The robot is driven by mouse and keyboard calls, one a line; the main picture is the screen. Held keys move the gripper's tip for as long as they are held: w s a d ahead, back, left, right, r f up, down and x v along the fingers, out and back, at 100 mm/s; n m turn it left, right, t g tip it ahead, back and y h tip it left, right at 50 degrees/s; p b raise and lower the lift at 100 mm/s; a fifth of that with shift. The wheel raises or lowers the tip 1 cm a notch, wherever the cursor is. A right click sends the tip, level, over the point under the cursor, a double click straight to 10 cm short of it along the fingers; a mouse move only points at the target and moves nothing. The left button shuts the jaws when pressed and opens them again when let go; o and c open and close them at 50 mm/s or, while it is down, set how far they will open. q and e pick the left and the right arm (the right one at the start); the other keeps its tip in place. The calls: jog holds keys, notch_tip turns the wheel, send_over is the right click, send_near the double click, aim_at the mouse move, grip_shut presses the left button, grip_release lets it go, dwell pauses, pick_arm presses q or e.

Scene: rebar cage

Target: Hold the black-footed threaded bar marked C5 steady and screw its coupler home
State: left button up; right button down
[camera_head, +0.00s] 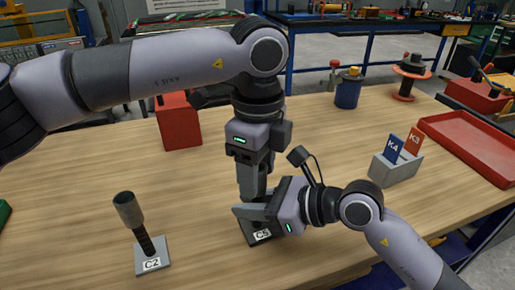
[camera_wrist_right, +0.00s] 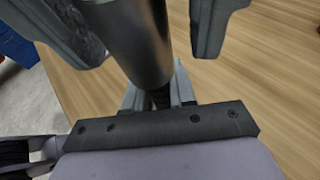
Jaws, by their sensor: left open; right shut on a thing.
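The C5 bar's dark foot (camera_head: 252,236) with its white label stands on the bench, mostly hidden by my right gripper. My right gripper (camera_head: 245,212) comes in level from the right and is shut on the threaded bar (camera_wrist_right: 160,99) low down, just above the foot. In the right wrist view a smooth grey coupler (camera_wrist_right: 138,40) sits on the bar above my right fingers. My left gripper (camera_head: 253,188) points straight down over the bar. Its open fingers, also in the right wrist view (camera_wrist_right: 145,30), stand either side of the coupler with gaps. How far the coupler is threaded is hidden.
A second bar on a grey foot marked C2 (camera_head: 152,262), with a coupler (camera_head: 127,208), stands to the left. A red box (camera_head: 178,122), a grey holder (camera_head: 392,170) with K4 and K3 cards, a red tray (camera_head: 470,142) and a blue pot (camera_head: 347,93) are farther back.

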pick_arm(q)
jog(key=shift+f, duration=0.55)
grip_shut()
jog(key=m, duration=0.6)
jog(key=shift+m, duration=0.4)
jog(key=shift+o, duration=0.4)
grip_release()
